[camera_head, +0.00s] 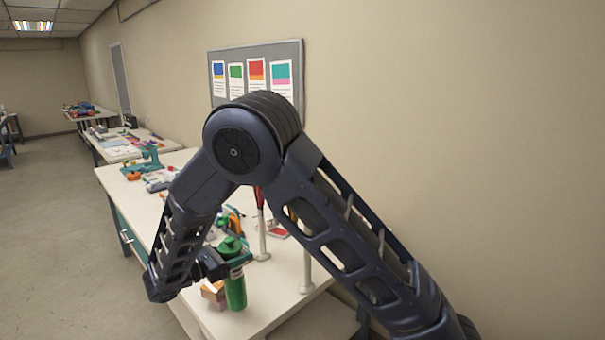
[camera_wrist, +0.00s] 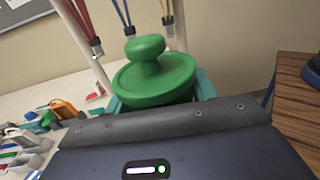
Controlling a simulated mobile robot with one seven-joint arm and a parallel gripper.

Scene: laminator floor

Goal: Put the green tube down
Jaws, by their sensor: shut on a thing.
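The green tube (camera_head: 235,288) is upright at the near end of the cream table (camera_head: 225,325) in the head view. Its green knobbed cap (camera_wrist: 155,80) fills the middle of the wrist view. My gripper (camera_head: 232,262) is shut around the upper part of the tube, just below the cap. Teal finger parts show on both sides of the cap in the wrist view. The tube's bottom is close to the table surface; I cannot tell whether it touches.
A small orange-brown box (camera_head: 213,293) is beside the tube. White posts (camera_head: 306,270) stand behind it to the right, with cables hanging near. An orange tool (camera_wrist: 66,113) and other clutter lie farther back. A brown wooden surface (camera_wrist: 297,105) is at right in the wrist view.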

